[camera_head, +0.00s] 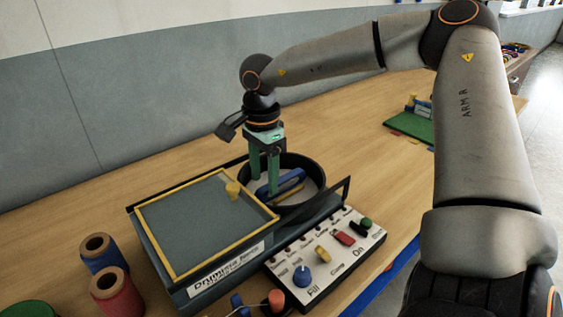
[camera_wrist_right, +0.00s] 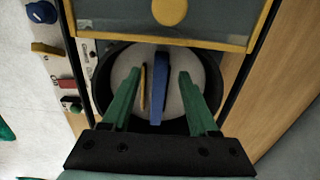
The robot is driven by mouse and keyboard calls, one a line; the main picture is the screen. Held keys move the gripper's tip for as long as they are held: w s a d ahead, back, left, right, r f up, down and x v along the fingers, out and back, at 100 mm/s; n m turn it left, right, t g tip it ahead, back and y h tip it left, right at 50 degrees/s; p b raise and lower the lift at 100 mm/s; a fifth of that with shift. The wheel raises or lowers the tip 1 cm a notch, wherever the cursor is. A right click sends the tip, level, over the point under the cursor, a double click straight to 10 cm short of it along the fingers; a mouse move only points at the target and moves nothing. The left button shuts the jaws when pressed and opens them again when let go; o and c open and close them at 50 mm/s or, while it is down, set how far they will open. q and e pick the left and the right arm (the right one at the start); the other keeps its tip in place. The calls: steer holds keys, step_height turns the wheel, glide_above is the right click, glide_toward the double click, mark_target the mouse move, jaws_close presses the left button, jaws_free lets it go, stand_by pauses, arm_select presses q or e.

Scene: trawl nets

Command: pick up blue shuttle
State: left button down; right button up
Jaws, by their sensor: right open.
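The blue shuttle (camera_head: 284,181) lies in a round dark-rimmed bowl (camera_head: 318,168) with a pale floor, next to a thin yellow piece (camera_head: 290,192). In the right wrist view the blue shuttle (camera_wrist_right: 159,88) stands out between the fingers, with the yellow piece (camera_wrist_right: 142,88) to its left. My right gripper (camera_head: 264,190) points down into the bowl with green fingers apart. In the wrist view the right gripper (camera_wrist_right: 158,80) is open, its fingers on either side of both pieces, touching neither as far as I can tell. My left gripper is not in view.
A yellow-framed box lid (camera_head: 172,205) with a yellow knob adjoins the bowl. A control panel (camera_head: 330,255) with knobs stands in front. Blue (camera_head: 101,252) and red (camera_head: 117,291) spools stand at left. A green board (camera_head: 410,126) lies at back right. Bare table (camera_head: 340,125) is behind.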

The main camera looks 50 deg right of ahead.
steer(key=shift+f, duration=1.25)
jaws_close()
